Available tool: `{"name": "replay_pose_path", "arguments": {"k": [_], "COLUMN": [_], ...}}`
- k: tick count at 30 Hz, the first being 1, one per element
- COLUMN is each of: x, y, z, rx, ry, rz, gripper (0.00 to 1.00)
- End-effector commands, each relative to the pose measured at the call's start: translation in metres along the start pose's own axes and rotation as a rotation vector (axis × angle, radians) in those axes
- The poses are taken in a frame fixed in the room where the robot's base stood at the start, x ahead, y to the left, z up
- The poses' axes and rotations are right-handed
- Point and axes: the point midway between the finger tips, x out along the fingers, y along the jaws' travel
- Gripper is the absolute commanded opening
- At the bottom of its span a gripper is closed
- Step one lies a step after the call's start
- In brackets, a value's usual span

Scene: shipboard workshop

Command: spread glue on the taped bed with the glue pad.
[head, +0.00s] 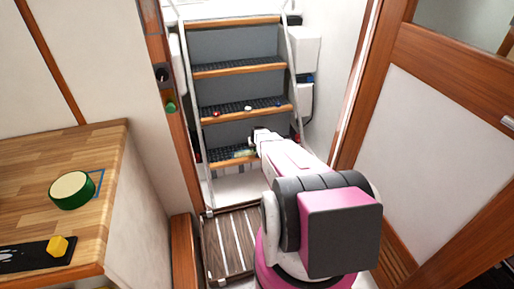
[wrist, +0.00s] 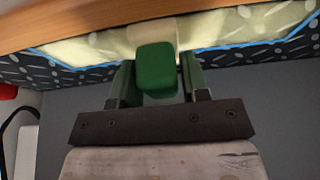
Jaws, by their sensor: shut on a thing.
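My gripper (wrist: 157,82) is shut on a green block, which I take for the glue pad (wrist: 156,66), in the wrist view. A pale part shows just beyond the block, against the tread. The taped bed (wrist: 75,48) is a dark, patterned stair tread edged with blue tape. A pale yellow film covers much of it on both sides of the pad. In the head view my gripper (head: 259,138) is at a low tread of the stairs, where a pale green patch (head: 244,153) shows. The pad's contact face is hidden.
The stairs (head: 237,84) have wood-edged treads and side rails; small items lie on a higher tread. A wooden-framed panel (head: 425,140) stands right.

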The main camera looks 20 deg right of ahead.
Motion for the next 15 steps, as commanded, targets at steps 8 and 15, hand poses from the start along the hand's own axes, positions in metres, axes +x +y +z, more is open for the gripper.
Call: {"name": "replay_pose_path", "arguments": {"k": [8, 15], "x": [0.0, -0.001], "y": [-0.023, -0.029], "z": [0.001, 0.0], "rx": [-0.001, 0.001], "ry": [-0.003, -0.002], "rz": [-0.002, -0.001], "gripper": [0.23, 0.23]}}
